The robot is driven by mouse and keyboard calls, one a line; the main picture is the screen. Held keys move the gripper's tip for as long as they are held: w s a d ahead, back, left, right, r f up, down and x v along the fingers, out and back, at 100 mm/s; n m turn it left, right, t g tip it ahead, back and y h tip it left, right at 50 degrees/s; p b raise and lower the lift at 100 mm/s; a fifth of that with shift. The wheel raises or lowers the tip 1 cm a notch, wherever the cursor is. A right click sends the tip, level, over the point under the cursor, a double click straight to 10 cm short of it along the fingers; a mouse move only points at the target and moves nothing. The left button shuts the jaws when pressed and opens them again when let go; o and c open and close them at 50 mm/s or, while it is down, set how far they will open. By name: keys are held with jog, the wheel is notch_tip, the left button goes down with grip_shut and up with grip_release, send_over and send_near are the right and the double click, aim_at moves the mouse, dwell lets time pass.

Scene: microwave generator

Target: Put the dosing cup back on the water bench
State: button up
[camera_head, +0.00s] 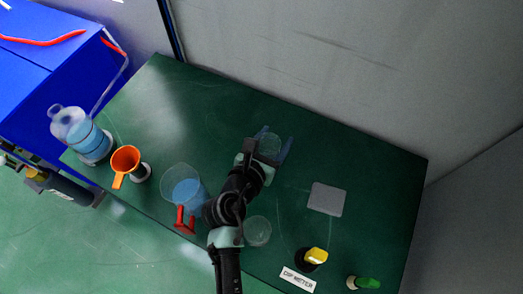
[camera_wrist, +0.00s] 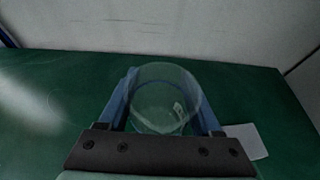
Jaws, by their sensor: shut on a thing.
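The dosing cup (camera_wrist: 165,98) is a clear, see-through cup, held between the two blue fingers of my gripper (camera_wrist: 168,100) in the wrist view. In the head view the cup (camera_head: 269,146) shows between the fingers of my gripper (camera_head: 273,147), over the back middle of the green water bench (camera_head: 330,160). The cup looks roughly upright. I cannot tell whether its base touches the bench top. My arm hides part of the bench below it.
A clear jug with blue water and a red handle (camera_head: 185,190), an orange funnel (camera_head: 126,162) and a water bottle (camera_head: 80,132) stand left. Another clear round vessel (camera_head: 257,231) is near my arm. A grey pad (camera_head: 327,199), yellow-topped item (camera_head: 316,256) and green-topped item (camera_head: 367,282) are right.

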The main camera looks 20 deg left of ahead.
jog(key=shift+w+a+f+b, duration=0.25)
jog(key=shift+w+a+b, duration=0.15)
jog(key=shift+a, duration=0.25)
jog(key=shift+w+a+f+b, duration=0.25)
jog(key=shift+w+a+b, duration=0.1)
jog(key=shift+a, duration=0.25)
jog(key=f+b, duration=0.1)
jog(key=f, duration=0.2)
jog(key=f+b, duration=0.1)
jog(key=f, duration=0.2)
jog(key=f+b, duration=0.2)
jog(key=f, duration=0.1)
jog(key=shift+w+a+f, duration=0.15)
jog(key=shift+a+f, duration=0.1)
jog(key=shift+f, duration=0.15)
jog(key=shift+f, duration=0.15)
jog(key=o, duration=1.5)
